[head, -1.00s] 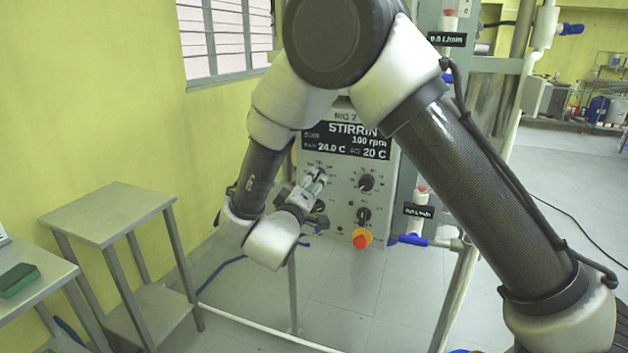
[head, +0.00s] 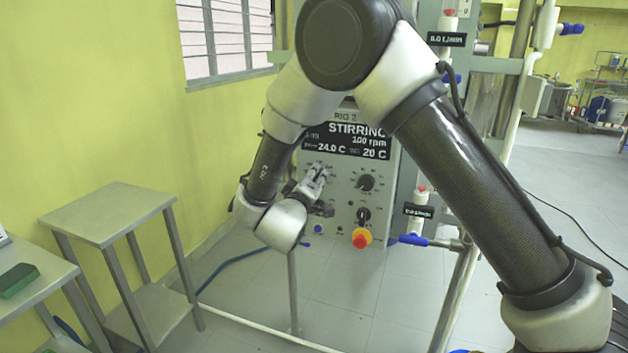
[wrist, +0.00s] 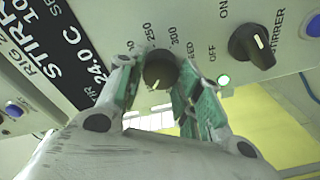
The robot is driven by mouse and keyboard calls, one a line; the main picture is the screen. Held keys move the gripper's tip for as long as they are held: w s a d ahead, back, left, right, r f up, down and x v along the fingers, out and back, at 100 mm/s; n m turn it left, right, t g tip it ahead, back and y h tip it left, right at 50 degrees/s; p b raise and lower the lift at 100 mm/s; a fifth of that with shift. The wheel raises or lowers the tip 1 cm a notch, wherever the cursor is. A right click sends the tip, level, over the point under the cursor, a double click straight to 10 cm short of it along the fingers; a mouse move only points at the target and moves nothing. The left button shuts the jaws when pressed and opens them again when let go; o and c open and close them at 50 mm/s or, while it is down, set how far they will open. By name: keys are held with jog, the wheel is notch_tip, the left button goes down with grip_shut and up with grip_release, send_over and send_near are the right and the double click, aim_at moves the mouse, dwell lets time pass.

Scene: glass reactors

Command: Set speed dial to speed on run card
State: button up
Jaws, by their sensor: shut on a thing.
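The control panel (head: 340,215) of rig 2 stands ahead, its display (head: 350,141) reading STIRRING, 100 rpm, 24.0 C and a set value of 20 C. In the wrist view the black speed dial (wrist: 160,70) sits between the green-padded fingers of my gripper (wrist: 157,82), which is shut on it. Scale marks 250 and 300 and part of the word SPEED show around the dial; some marks are hidden by the fingers. In the head view my gripper (head: 318,176) is at the panel's upper left and covers the dial.
Other black knobs (head: 366,182) and a red stop button (head: 361,239) are on the panel. Steel tables (head: 110,212) stand at the left.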

jog(key=shift+m, duration=0.4)
jog(key=m, duration=0.5)
jog(key=shift+m, duration=0.4)
jog(key=m, duration=0.4)
jog(key=shift+h, duration=0.4)
jog(key=m, duration=0.3)
jog(key=shift+m+t, duration=0.3)
jog(key=shift+m, duration=0.1)
jog(key=m+h, duration=0.1)
jog(key=m, duration=0.5)
jog(key=shift+f+m, duration=0.1)
jog(key=shift+m, duration=0.3)
jog(key=m, duration=0.3)
jog(key=m+g, duration=0.1)
jog(key=m, duration=0.3)
jog(key=shift+h, duration=0.4)
jog(key=shift+f, duration=0.1)
jog(key=o, duration=1)
